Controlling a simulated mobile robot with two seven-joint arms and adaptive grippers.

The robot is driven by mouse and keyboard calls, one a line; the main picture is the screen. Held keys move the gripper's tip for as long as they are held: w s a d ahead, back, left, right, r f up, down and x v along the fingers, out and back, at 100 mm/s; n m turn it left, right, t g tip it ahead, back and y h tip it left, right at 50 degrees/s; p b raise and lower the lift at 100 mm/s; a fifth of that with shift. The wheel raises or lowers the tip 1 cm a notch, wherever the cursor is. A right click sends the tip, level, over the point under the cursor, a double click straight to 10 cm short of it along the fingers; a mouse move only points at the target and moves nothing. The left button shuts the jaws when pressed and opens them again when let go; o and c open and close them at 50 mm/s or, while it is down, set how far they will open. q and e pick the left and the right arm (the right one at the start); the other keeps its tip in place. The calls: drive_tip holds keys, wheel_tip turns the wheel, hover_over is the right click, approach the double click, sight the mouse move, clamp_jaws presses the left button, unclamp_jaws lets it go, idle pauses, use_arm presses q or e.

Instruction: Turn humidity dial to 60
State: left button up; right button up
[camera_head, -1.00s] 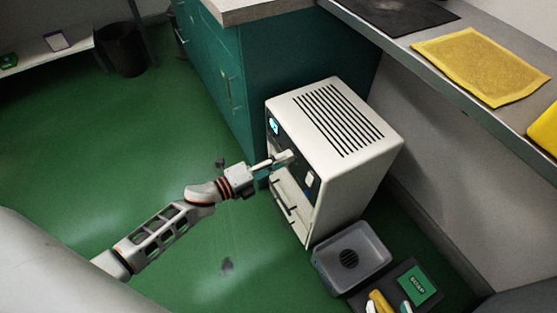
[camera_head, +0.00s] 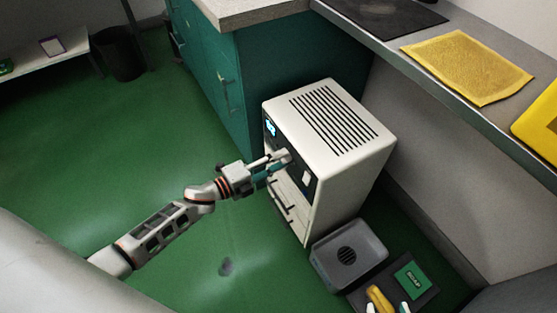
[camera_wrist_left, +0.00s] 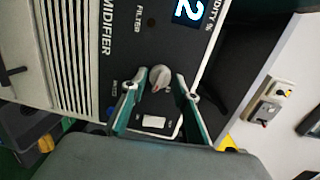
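The white humidifier (camera_head: 345,165) stands on the green floor, its dark control panel facing left in the head view. In the left wrist view its humidity dial (camera_wrist_left: 160,76) is a light grey knob with a reddish mark on it. My left gripper (camera_wrist_left: 161,82) is open, with one teal fingertip on each side of the dial. Narrow gaps seem to show, and contact cannot be told. In the head view the gripper (camera_head: 281,161) hides the dial. The lit display (camera_wrist_left: 188,10) shows a "2" and is cut off by the frame edge. My right gripper is not in view.
A white switch (camera_wrist_left: 154,121) sits below the dial. A teal cabinet (camera_head: 215,75) stands behind the humidifier. A grey bin (camera_head: 348,255) and a dark tray (camera_head: 425,295) with several items lie close at its right.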

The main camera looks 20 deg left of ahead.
use_arm(q)
drive_tip(key=shift+o, duration=0.2)
use_arm(e)
drive_tip(key=shift+w+a+r, duration=0.1)
drive_tip(key=shift+w+r, duration=0.05)
use_arm(q)
drive_tip(key=f+v, duration=0.1)
drive_tip(key=v, duration=1.1)
drive_tip(key=shift+r, duration=0.4)
